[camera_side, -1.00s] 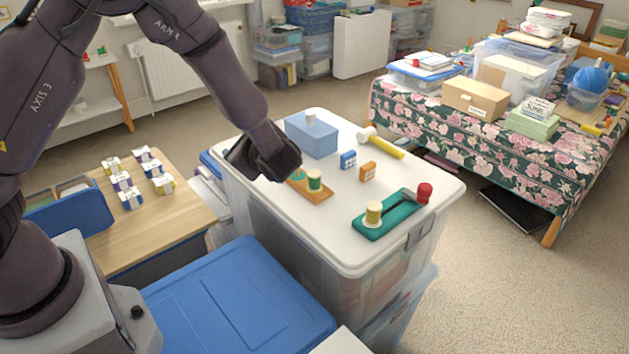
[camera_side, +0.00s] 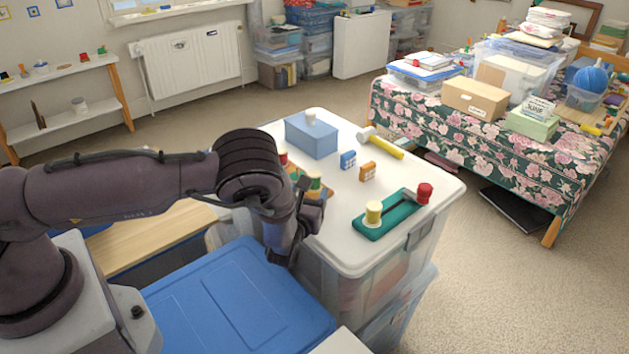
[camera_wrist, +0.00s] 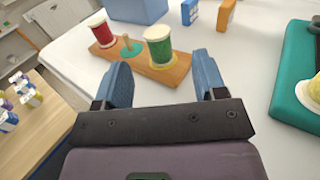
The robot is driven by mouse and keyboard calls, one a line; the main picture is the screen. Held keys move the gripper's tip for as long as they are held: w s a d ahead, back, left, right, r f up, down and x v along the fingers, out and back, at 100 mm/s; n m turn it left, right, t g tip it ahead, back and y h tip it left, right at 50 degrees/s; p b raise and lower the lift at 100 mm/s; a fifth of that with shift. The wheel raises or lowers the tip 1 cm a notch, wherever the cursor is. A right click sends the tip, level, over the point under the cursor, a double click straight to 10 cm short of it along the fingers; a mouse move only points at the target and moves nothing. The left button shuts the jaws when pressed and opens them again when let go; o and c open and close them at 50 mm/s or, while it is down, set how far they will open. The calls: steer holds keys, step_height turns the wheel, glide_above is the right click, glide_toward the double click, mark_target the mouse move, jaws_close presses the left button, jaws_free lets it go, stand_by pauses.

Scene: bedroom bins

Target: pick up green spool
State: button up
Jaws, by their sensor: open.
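The green spool (camera_wrist: 159,46) stands upright on the right end of an orange-brown wooden board (camera_wrist: 178,69) in the wrist view. In the side view the green spool (camera_side: 314,182) shows just behind my gripper, which partly hides the board. My gripper (camera_wrist: 163,76) is open and empty, its two blue fingers apart and pointing toward the board. The green spool is beyond the fingertips, roughly in line with the gap between them, and not between the fingers. Whether a finger touches the board I cannot tell.
A blue box (camera_side: 311,136), small blue and orange boxes and a yellow-handled hammer (camera_side: 383,145) are behind.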

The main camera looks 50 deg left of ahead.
mark_target(314, 175)
steer(key=shift+x, duration=3.5)
steer(key=shift+s+a+r, duration=0.1)
steer(key=c, duration=1)
